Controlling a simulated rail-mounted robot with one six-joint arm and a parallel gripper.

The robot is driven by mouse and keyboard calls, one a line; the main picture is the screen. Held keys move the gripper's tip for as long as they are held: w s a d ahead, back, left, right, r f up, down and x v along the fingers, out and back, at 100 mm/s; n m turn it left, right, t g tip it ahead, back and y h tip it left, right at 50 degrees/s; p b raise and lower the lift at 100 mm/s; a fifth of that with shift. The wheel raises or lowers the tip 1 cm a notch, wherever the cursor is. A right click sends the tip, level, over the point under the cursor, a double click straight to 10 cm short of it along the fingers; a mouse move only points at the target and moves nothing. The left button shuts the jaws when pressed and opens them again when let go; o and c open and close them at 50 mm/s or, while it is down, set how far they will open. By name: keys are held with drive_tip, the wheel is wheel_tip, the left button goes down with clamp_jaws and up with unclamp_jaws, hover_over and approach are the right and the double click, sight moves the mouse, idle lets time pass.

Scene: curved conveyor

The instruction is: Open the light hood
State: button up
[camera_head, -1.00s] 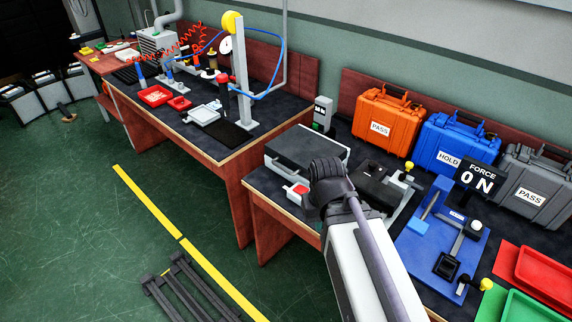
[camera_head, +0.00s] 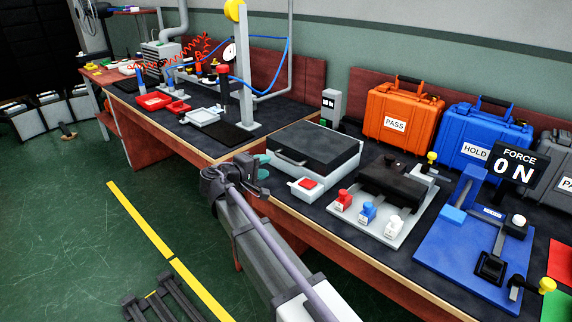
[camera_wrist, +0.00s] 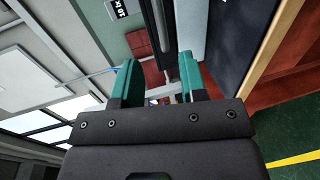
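A low light-grey box with a dark flat lid (camera_head: 316,141) and a grey front handle (camera_head: 289,157) stands on the bench; it appears to be the light hood. The lid looks closed. My gripper (camera_head: 264,163) is at the bench's front edge, left of the handle and apart from it in the head view. In the wrist view my gripper (camera_wrist: 160,78) has its two teal fingers spread with a gap between them. Past the fingertips, the dark lid edge and the light-grey side of the box (camera_wrist: 190,25) seem to run away from me. I cannot tell the exact distance.
A red button on a white block (camera_head: 307,184) stands before the box. Right of it is a grey fixture (camera_head: 392,235) with red, blue and white knobs, then a blue fixture (camera_head: 440,245). Cases (camera_head: 402,118) line the back. Open green floor lies left.

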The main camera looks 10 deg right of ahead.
sight(285, 159)
drive_tip(key=b+x, duration=0.2)
drive_tip(key=x, duration=0.8)
drive_tip(key=shift+w+d+f, duration=0.15)
drive_tip(key=shift+w+d, duration=0.05)
drive_tip(key=shift+d, duration=0.05)
drive_tip(key=shift+c, duration=0.2)
clamp_jaws()
